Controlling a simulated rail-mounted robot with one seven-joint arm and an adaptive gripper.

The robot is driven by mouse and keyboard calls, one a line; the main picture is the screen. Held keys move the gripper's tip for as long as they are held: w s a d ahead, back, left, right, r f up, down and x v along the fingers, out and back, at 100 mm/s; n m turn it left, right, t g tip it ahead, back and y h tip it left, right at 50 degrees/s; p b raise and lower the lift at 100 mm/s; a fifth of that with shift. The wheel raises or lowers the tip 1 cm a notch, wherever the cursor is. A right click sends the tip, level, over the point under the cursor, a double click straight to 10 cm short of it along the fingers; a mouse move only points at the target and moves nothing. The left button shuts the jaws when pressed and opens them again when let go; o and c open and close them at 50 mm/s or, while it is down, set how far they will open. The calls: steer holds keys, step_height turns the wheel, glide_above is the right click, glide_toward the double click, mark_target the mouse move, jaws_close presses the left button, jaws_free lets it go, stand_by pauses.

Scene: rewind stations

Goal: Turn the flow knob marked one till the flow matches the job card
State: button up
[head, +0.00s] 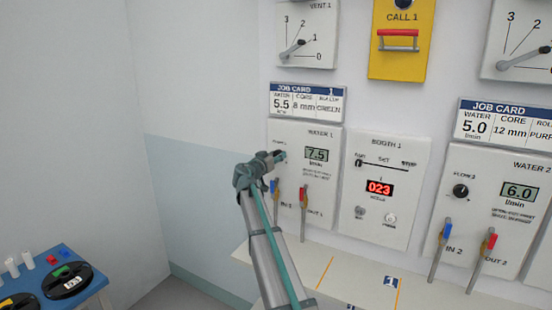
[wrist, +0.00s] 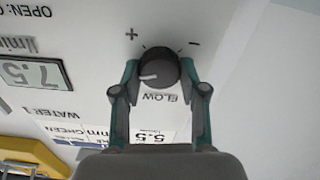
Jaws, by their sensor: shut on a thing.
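The flow knob (wrist: 157,68) on the Water 1 panel (head: 333,195) is round and black with a white pointer line, between plus and minus marks, upside down in the wrist view. My gripper (wrist: 158,80) has a finger on each side of it and is shut on it. In the head view my gripper (head: 270,160) is at the left of the panel and hides the knob. The Water 1 display (head: 317,155) reads 7.5 l/min. Job card 1 (head: 307,102) above it gives water 5.5, core 8 mm, green.
Below the knob are the In 1 blue lever (head: 275,186) and Out 1 red lever (head: 304,195). The Booth 1 panel (head: 380,188) is to the right, then the Water 2 panel (head: 508,205) reading 6.0. A blue table (head: 62,262) stands at lower left.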

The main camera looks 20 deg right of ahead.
steer(key=shift+f, duration=0.2)
steer(key=n+b, duration=0.6)
steer(key=n, duration=0.4)
steer(key=shift+a+r+n+b, duration=0.1)
steer(key=shift+n+b, duration=0.2)
steer(key=shift+b, duration=0.05)
steer(key=o, duration=1.1)
steer(key=shift+o, duration=0.2)
steer(key=shift+a, duration=0.1)
steer(key=v, duration=1.1)
steer(key=shift+s+a, duration=0.25)
steer(key=shift+a, duration=0.05)
